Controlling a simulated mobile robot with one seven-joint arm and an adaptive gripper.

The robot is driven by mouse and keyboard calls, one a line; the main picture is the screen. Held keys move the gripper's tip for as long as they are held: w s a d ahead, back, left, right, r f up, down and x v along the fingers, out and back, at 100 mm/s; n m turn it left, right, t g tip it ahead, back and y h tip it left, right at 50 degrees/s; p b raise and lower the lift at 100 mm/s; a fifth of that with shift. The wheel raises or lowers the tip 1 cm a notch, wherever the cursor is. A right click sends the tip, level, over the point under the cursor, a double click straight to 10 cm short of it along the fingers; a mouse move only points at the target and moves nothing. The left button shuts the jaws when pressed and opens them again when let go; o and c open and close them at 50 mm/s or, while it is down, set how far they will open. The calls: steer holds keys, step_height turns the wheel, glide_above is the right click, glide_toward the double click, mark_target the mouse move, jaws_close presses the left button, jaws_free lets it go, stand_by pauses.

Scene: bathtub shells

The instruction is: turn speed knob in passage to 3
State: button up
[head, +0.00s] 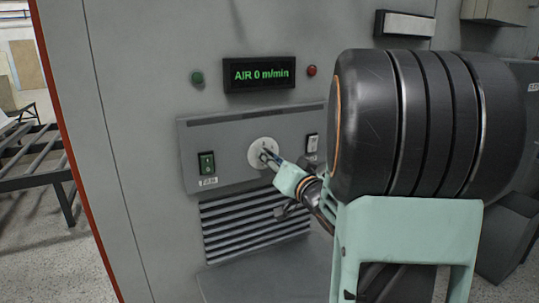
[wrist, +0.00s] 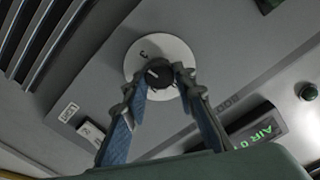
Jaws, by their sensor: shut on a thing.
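The speed knob is a small dark knob (wrist: 158,74) on a round white dial (wrist: 133,62) on the grey control panel. In the head view the dial (head: 256,150) sits at the panel's middle, with the knob mostly hidden by my fingertips. My gripper (head: 271,159) reaches in from the right and is shut on the knob. In the wrist view my gripper (wrist: 162,82) has one finger on each side of the knob. A 3 shows on the dial; the other marks are too small or hidden. The display (head: 259,74) above reads "AIR 0 m/min".
A green rocker switch (head: 206,163) is left of the dial and a second switch (head: 312,144) is right of it. A green lamp (head: 197,77) and red lamp (head: 312,70) flank the display. A vent grille (head: 255,225) is below. My arm covers the right side.

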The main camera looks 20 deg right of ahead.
steer(key=shift+r+m+p, duration=0.15)
steer(key=shift+m+p, duration=0.25)
steer(key=shift+m, duration=0.6)
steer(key=o, duration=1.2)
steer(key=shift+c, duration=0.2)
steer(key=s, duration=1.2)
steer(key=shift+d, duration=0.2)
